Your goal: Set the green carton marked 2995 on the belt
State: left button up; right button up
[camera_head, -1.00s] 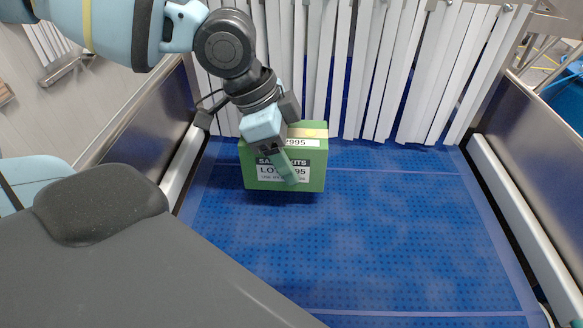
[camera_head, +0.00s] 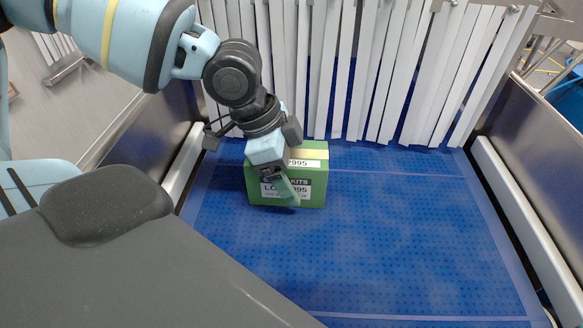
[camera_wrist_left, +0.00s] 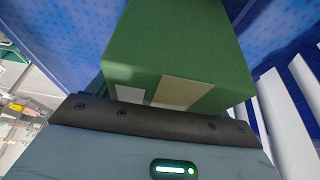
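The green carton (camera_head: 313,189) is upright over the near side of the strip curtain, left of the middle of the blue belt (camera_head: 400,240). Its top and front labels show 2995, partly covered by my gripper. My left gripper (camera_head: 284,180) comes down on it from above, with one pale green finger across the front face. The other finger is hidden. The carton (camera_wrist_left: 180,50) fills the middle of the left wrist view, close against the gripper. I cannot tell whether its underside touches the belt. My right gripper is not in view.
White curtain strips (camera_head: 345,70) hang across the back. Metal side walls (camera_head: 520,170) with pale rails (camera_head: 520,215) border the belt. The belt is clear to the right of the carton and in front of it. A blue bin (camera_head: 570,95) stands outside at the right.

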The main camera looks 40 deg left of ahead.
pick_arm(q)
jog(key=shift+o, duration=0.4)
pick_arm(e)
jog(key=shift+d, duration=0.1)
pick_arm(q)
jog(key=shift+r, duration=0.1)
jog(key=shift+r, duration=0.25)
jog(key=p+v, duration=0.1)
jog(key=v, duration=0.9)
jog(key=shift+r, duration=0.1)
jog(key=shift+s+a+r, duration=0.2)
jog(key=shift+a+r, duration=0.05)
jog(key=shift+r, duration=0.4)
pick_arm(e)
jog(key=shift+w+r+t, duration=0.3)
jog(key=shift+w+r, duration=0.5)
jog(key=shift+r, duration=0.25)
